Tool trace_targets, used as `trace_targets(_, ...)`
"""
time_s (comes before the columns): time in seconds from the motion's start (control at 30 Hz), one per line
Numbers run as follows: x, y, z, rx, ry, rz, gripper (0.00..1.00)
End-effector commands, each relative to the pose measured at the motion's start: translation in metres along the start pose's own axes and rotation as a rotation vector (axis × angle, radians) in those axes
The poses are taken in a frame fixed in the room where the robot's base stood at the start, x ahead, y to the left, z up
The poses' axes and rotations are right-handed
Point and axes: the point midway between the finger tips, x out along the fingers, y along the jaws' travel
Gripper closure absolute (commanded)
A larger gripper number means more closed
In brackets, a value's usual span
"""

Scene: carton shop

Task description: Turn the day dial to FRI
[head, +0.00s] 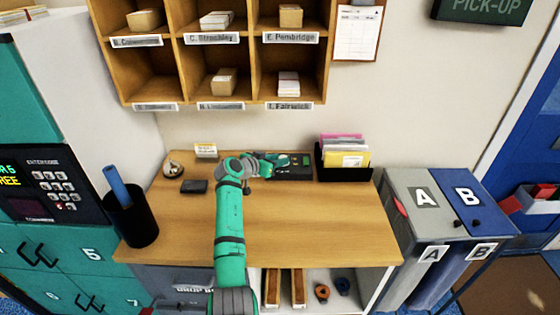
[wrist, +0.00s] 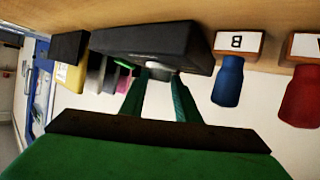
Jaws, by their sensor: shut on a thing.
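My gripper (head: 278,161) reaches over the desk to a dark box-shaped device (head: 293,174) at the back of the desk. In the wrist view, which looks upside down, the same device (wrist: 120,42) is a long black block. My green fingers (wrist: 160,84) are shut on a small greyish round part (wrist: 160,66) of it, which appears to be the day dial. The fingers hide much of this part. No day lettering is readable in either view, so its setting cannot be told.
A black file holder (head: 345,173) with coloured folders stands right of the device. In the wrist view, a blue-handled stamp (wrist: 228,82) marked B and a red-handled one (wrist: 300,98) stand close by. The desk front (head: 310,225) is clear. Pigeonholes (head: 215,102) hang above.

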Motion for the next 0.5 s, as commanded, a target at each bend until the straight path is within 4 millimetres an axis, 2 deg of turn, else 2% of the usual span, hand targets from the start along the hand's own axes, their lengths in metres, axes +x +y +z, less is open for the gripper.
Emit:
trace_targets(0.07,0.0022,-0.0006,0.0052,0.007,-0.012,0.032,0.93)
trace_targets(0.5,0.004,-0.0013,0.0056,0.057,-0.024,0.155,0.93)
